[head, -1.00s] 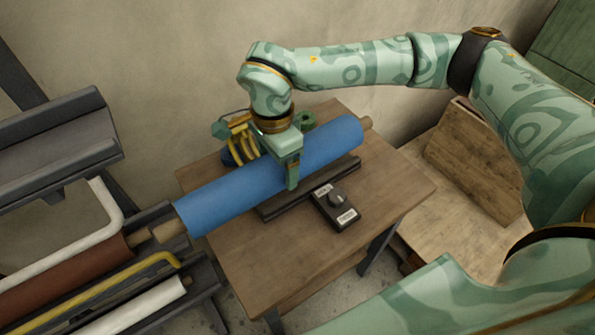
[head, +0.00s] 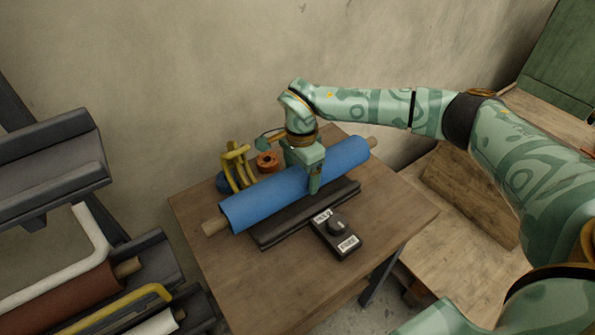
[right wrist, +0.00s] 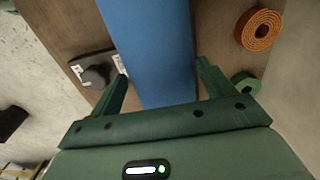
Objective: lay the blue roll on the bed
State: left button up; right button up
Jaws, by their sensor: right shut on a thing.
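The blue roll (head: 255,203) has wooden core ends and lies slantwise over the wooden table in the head view. My right gripper (head: 307,180) is shut on it near its middle, from above. In the right wrist view the blue roll (right wrist: 150,50) runs between the two green fingers of my right gripper (right wrist: 162,72). A long dark bed (head: 300,220) lies on the table along the near side of the roll. The roll hides its far edge; I cannot tell whether they touch. My left gripper is out of view.
A black box with a knob (head: 338,235) sits in front of the bed. Behind the roll are a yellow rack (head: 237,165) and an orange coil (head: 267,162); a green coil (right wrist: 246,85) shows in the right wrist view. A rack with a brown roll (head: 65,290) stands left.

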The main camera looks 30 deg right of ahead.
jog(key=shift+w+d+f, duration=0.2)
jog(key=shift+w+f, duration=0.05)
notch_tip(320, 180, down, 3)
jog(key=shift+b, duration=0.6)
jog(key=shift+r, duration=0.1)
jog(key=o, duration=2)
jog(key=shift+s, duration=0.1)
notch_tip(320, 180, up, 12)
jog(key=p, duration=0.3)
jog(key=shift+f, duration=0.2)
